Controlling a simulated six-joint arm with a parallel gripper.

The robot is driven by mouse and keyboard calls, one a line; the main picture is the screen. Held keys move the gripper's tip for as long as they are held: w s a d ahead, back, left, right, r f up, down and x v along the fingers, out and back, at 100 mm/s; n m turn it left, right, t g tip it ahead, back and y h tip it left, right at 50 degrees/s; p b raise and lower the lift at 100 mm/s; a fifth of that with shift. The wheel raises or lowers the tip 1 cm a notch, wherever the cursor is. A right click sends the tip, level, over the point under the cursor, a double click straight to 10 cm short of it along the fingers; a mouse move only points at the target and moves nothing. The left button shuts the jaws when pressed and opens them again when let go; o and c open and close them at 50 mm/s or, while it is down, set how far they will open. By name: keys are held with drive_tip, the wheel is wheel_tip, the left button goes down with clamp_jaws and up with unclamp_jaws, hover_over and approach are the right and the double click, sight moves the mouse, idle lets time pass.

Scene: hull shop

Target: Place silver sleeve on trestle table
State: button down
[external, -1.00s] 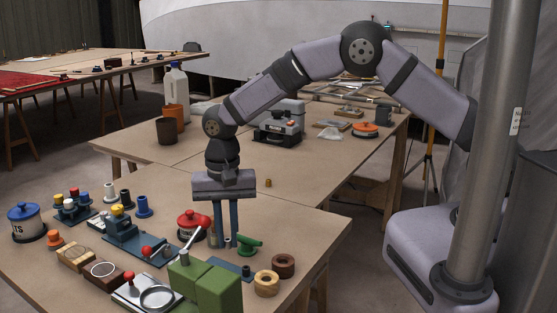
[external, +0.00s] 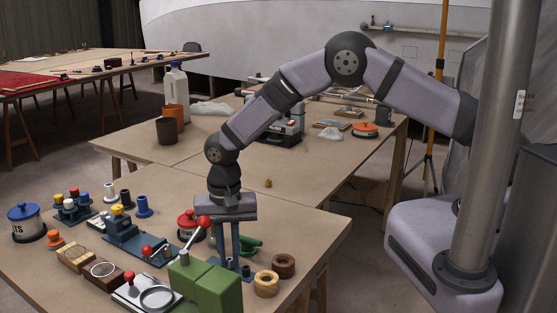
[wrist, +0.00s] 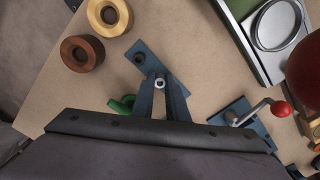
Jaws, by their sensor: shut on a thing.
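The silver sleeve (wrist: 159,83) shows as a small bright ring between my fingertips in the wrist view. My gripper (external: 228,261) is shut on it, fingers pointing down. The fingertips are low over a blue base plate (wrist: 148,48) with a dark round post (wrist: 139,58). The wooden table (external: 305,222) under my gripper has bare wood to the right and behind.
A green block (external: 218,288) and red-knobbed lever (external: 203,222) stand close by. A green part (external: 250,246) is just behind my fingers. Wooden rings (external: 266,283) lie to the right. Several fixtures crowd the left. Another wooden table (external: 235,150) adjoins behind.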

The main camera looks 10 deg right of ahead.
sight(228, 260)
drive_tip(key=shift+f, duration=0.25)
drive_tip(key=c, duration=1.7)
unclamp_jaws()
drive_tip(key=shift+c, duration=0.2)
drive_tip(key=shift+r, duration=0.1)
drive_tip(key=r+b, duration=0.1)
drive_tip(key=r, duration=0.1)
drive_tip(key=r+b, duration=0.1)
drive_tip(key=r, duration=0.1)
drive_tip(key=r+b, duration=0.1)
drive_tip(key=r, duration=0.1)
drive_tip(key=shift+a, duration=0.25)
drive_tip(key=shift+s+r, duration=0.1)
drive_tip(key=shift+r, duration=0.55)
drive_tip(key=shift+d, duration=0.1)
